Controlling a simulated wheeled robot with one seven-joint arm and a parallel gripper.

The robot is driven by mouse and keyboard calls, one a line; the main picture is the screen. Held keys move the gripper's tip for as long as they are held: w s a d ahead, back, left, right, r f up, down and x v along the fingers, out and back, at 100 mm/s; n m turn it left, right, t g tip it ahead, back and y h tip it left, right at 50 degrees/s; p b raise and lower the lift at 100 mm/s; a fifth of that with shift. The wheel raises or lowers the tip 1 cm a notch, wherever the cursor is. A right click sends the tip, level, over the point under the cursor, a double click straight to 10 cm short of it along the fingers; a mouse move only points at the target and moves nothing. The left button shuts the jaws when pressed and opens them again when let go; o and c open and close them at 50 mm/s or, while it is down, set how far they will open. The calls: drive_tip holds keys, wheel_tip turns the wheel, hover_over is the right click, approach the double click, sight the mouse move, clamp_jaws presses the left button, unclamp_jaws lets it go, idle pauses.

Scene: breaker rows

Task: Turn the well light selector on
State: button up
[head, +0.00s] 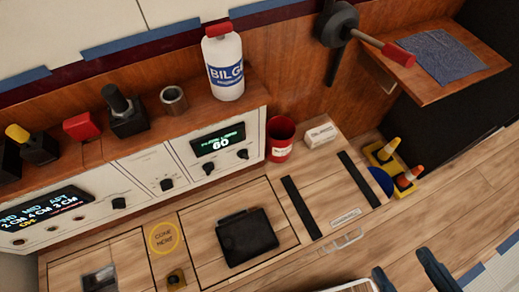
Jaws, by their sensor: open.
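The white control panel (140,170) runs along the wall under the wooden shelf. It carries several small black rotary knobs, among them one at the left (118,203), one in the middle (167,184) and two under the green display (218,143), a left one (207,168) and a right one (243,154). Their labels are too small to read, so I cannot tell which is the well light selector or how it is set. My gripper (415,277) shows partly at the bottom right edge, with two dark fingers apart. It is empty and well away from the panel.
On the shelf stand a white BILGE bottle (227,72), a metal cup (174,99) and a black lever (116,101). A red-handled lever (365,38) juts from the wall.

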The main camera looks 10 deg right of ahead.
drive_tip(key=w+a+f+n+y+b, duration=0.1)
drive_tip(key=w+f+n+b, duration=0.2)
drive_tip(key=f, duration=0.3)
drive_tip(key=w+f+n+y+b, duration=0.1)
drive_tip(key=w+f+n+b, duration=0.25)
drive_tip(key=f, duration=0.25)
drive_tip(key=n+t+b, duration=0.3)
drive_tip(key=n+b, duration=1.6)
drive_tip(key=n, duration=0.1)
approach(247, 158)
drive_tip(key=w, duration=0.2)
drive_tip(key=shift+m+y, duration=0.25)
drive_tip(key=shift+y, duration=0.05)
drive_tip(key=w, duration=0.2)
drive_tip(key=w+a, duration=0.1)
drive_tip(key=w, duration=0.4)
drive_tip(key=shift+a+p, duration=0.3)
drive_tip(key=shift+p, duration=0.1)
drive_tip(key=c, duration=1)
drive_tip(key=shift+c, duration=0.2)
